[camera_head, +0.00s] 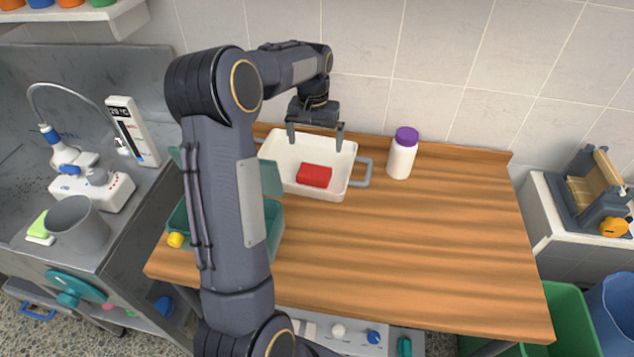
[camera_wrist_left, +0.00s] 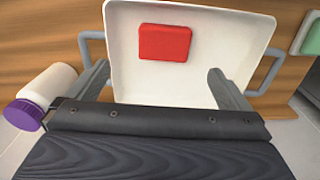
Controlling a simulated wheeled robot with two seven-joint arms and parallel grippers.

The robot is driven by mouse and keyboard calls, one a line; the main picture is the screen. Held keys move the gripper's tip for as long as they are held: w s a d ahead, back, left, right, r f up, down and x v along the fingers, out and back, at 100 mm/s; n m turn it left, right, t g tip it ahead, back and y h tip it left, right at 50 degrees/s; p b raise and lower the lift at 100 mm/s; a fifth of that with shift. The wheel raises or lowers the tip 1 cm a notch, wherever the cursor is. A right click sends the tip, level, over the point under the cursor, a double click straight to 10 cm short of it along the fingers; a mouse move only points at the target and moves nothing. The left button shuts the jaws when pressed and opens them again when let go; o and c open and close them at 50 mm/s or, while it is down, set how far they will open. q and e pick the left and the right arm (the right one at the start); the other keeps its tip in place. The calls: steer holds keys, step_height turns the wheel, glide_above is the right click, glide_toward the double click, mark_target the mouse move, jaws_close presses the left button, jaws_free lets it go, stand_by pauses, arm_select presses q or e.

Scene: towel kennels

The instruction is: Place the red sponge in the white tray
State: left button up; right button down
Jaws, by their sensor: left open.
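The red sponge (camera_head: 314,176) lies inside the white tray (camera_head: 349,168), on its floor near the front right in the head view. It also shows in the left wrist view as a red block (camera_wrist_left: 164,43) in the tray (camera_wrist_left: 215,70). My left gripper (camera_head: 314,140) is open and empty above the back part of the tray, apart from the sponge. Its two fingers show spread in the left wrist view (camera_wrist_left: 155,92). My right gripper is in neither view.
A white bottle with a purple lid (camera_head: 402,155) stands right of the tray. A teal container (camera_head: 271,235) is partly hidden behind my left arm. The right side of the wooden table (camera_head: 440,260) is clear. A grey sink counter is at left.

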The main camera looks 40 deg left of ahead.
arm_select(q)
steer(key=s+d+r+m+t+h, duration=0.1)
steer(key=s+d+r+t, duration=0.1)
steer(key=s+d+r, duration=0.3)
steer(key=s+d+r+t+h, duration=0.1)
steer(key=s+d+r, duration=0.2)
steer(key=s+d, duration=0.45)
steer(key=s+d+f+m+t+h, duration=0.1)
steer(key=s+d+f+m+t, duration=0.1)
steer(key=s+d, duration=0.8)
steer(key=s+f, duration=0.1)
steer(key=s, duration=0.2)
steer(key=shift+s+d+f+h, duration=0.15)
steer(key=shift+s+f+h, duration=0.1)
steer(key=shift+s+h, duration=0.05)
